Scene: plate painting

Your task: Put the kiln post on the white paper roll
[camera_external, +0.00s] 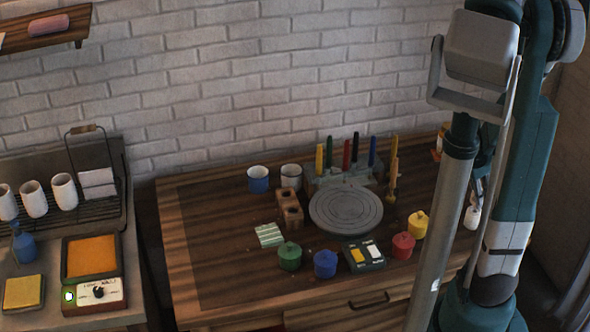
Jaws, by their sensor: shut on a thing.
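My gripper (477,194) is at the right end of the table, partly hidden behind my own arm links. It is shut on a small pale upright piece (472,217), which looks like the kiln post, though it is too small to be sure. I cannot clearly pick out the white paper roll. A white block-like thing (97,183) under a wire handle stands on the rack at the left, but I cannot tell what it is. My arm hides part of the table's right side.
The wooden table (215,270) holds a grey turntable (346,209), a brown holed block (290,207), two cups, several paint pots and upright coloured sticks. White cups (33,199) stand on the left rack. The table's front left is clear.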

